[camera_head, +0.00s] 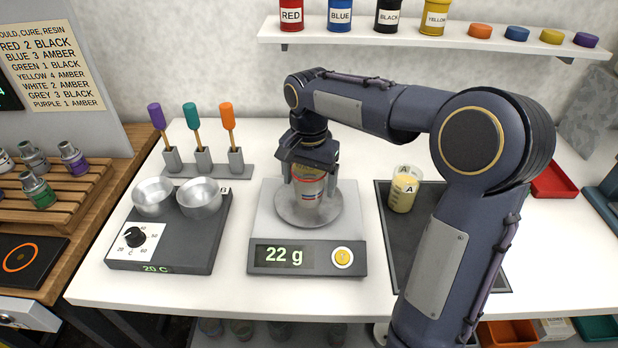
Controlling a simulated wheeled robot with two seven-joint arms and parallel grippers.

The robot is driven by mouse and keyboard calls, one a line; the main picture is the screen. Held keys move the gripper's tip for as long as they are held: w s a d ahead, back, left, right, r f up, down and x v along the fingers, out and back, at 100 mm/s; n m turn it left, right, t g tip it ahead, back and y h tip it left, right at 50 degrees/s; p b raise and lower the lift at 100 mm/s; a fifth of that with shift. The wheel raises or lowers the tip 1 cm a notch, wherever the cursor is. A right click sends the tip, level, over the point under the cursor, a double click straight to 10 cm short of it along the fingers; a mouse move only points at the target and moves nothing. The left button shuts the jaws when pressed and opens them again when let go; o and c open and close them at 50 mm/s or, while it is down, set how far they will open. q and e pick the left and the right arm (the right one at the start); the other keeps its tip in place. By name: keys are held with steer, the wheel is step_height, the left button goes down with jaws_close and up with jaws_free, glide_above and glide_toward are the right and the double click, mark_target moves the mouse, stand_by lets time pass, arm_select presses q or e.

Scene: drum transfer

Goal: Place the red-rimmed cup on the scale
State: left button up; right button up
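The red-rimmed cup (308,190) is pale, with a red band near its top. It stands upright on the round plate of the scale (261,225). The scale's display reads 22 g. My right gripper (310,178) points down over the cup, with one finger at each side of it, and looks shut on it. The gripper hides part of the cup's top. My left gripper is not in view.
A hot plate (180,242) with two metal bowls stands left of the scale. Behind it is a rack of colored-handled tools (205,170). A cup marked A (402,196) stands on the dark mat (395,235) at right, beside my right arm.

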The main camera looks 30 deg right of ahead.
step_height(320, 180, up, 12)
steer(key=p, duration=0.2)
steer(key=s+a+f+n+t+y, duration=0.1)
steer(key=s+a+f+n+t, duration=0.1)
steer(key=s, duration=0.5)
steer(key=s+a+f+n+t+y, duration=0.1)
steer(key=s+a+f+n, duration=0.2)
steer(key=s+f, duration=0.3)
steer(key=s+a+f+n+t+y, duration=0.1)
steer(key=s+f+n, duration=0.3)
steer(key=s, duration=0.5)
steer(key=shift+a+t+y, duration=0.4)
steer(key=shift+a+t, duration=0.25)
steer(key=shift+t, duration=0.15)
steer(key=shift+s, duration=0.1)
